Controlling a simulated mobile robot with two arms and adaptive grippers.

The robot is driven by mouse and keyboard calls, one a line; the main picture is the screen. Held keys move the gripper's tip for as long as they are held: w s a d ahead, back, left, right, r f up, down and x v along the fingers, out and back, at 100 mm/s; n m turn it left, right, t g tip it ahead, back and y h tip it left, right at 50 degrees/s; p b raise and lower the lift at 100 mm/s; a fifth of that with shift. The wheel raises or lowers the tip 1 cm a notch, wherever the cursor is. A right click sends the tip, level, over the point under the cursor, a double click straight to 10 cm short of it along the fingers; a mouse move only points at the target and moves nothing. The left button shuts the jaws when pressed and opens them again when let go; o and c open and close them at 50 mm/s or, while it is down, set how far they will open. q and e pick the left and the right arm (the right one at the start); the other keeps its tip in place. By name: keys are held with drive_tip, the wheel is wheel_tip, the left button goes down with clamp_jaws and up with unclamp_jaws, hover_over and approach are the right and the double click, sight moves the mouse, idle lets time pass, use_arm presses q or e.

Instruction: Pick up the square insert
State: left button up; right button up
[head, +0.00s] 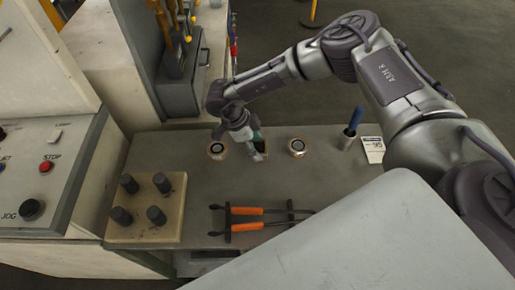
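A dark square insert (261,148) with a copper-coloured edge is on the grey bench, between two round ones. My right gripper (252,146) points down right at its left side and hides part of it. The fingers are small and overlap the insert, so I cannot tell whether they touch it or how far apart they are. My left gripper is not in view.
Round inserts stand to the left (216,151) and right (297,147). Orange-handled tongs (247,211) lie on a rack in front. A block with black knobs (146,207) is at left. A cup with a blue pen (348,138) and a card (373,149) are at right.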

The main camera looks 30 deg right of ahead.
sight(265, 147)
clamp_jaws()
drive_tip(key=shift+w, duration=0.1)
drive_tip(key=shift+r, duration=0.15)
drive_tip(key=shift+r, duration=0.55)
drive_tip(key=r, duration=0.2)
drive_tip(key=r+b, duration=0.1)
drive_tip(key=shift+s+d+r, duration=0.1)
drive_tip(key=shift+s+d, duration=0.15)
drive_tip(key=shift+s, duration=0.1)
drive_tip(key=s+d+r+b, duration=0.2)
drive_tip(key=s+d+r, duration=0.3)
drive_tip(key=s, duration=0.4)
drive_tip(key=shift+s+r, duration=0.3)
drive_tip(key=shift+r, duration=0.45)
